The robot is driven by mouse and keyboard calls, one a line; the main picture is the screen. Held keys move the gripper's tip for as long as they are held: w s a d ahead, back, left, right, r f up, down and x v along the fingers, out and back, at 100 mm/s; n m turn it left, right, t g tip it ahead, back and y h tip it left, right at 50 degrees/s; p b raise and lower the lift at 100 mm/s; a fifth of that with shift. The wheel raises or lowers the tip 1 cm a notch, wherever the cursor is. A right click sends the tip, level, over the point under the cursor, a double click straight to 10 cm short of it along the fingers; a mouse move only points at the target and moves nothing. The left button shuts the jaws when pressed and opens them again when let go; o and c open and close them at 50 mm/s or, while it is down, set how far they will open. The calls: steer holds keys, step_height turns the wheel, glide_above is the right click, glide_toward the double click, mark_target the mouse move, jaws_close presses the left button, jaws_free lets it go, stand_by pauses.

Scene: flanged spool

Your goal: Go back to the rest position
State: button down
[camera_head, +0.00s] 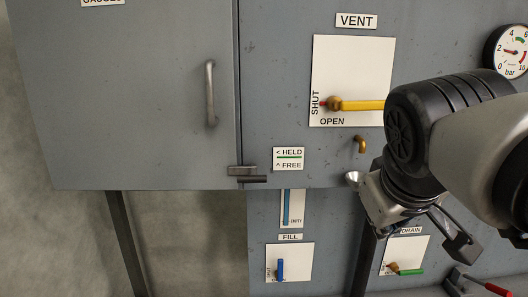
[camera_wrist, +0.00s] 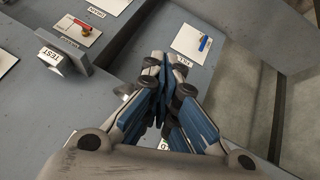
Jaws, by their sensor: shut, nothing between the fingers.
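My gripper (camera_head: 425,240) is at the right of the head view, in front of the lower edge of the grey cabinet and near the DRAIN plate. Its fingers are shut and empty. In the wrist view my gripper (camera_wrist: 165,75) points away with its fingertips together, apart from the panel. My arm comes in from the right and covers part of the panel. No flanged spool is in view.
The VENT valve's yellow handle (camera_head: 360,105) lies horizontal by SHUT. The cabinet door (camera_head: 125,95) is closed, with a latch (camera_head: 246,174) below. The FILL valve's blue handle (camera_head: 280,268) points down. The DRAIN valve's green handle (camera_head: 409,271) and a red handle (camera_head: 497,289) are low right.

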steer(key=s+a+f+g+b, duration=0.1)
steer(key=s+f+b, duration=0.3)
steer(key=f, duration=0.7)
steer(key=s+a+f+m+y+b, duration=0.1)
steer(key=s+f+b, duration=0.3)
steer(key=f, duration=0.7)
steer(key=s+a+f+m+g+y+b, duration=0.1)
steer(key=s+a+f+b, duration=0.1)
steer(key=s+f+b, duration=0.2)
steer(key=s+f, duration=0.3)
steer(key=f, duration=0.4)
steer(key=shift+s+a+g, duration=0.15)
steer(key=shift+a+g, duration=0.15)
steer(key=shift+a, duration=0.05)
steer(key=c, duration=2.4)
jaws_free()
steer(key=shift+f, duration=0.1)
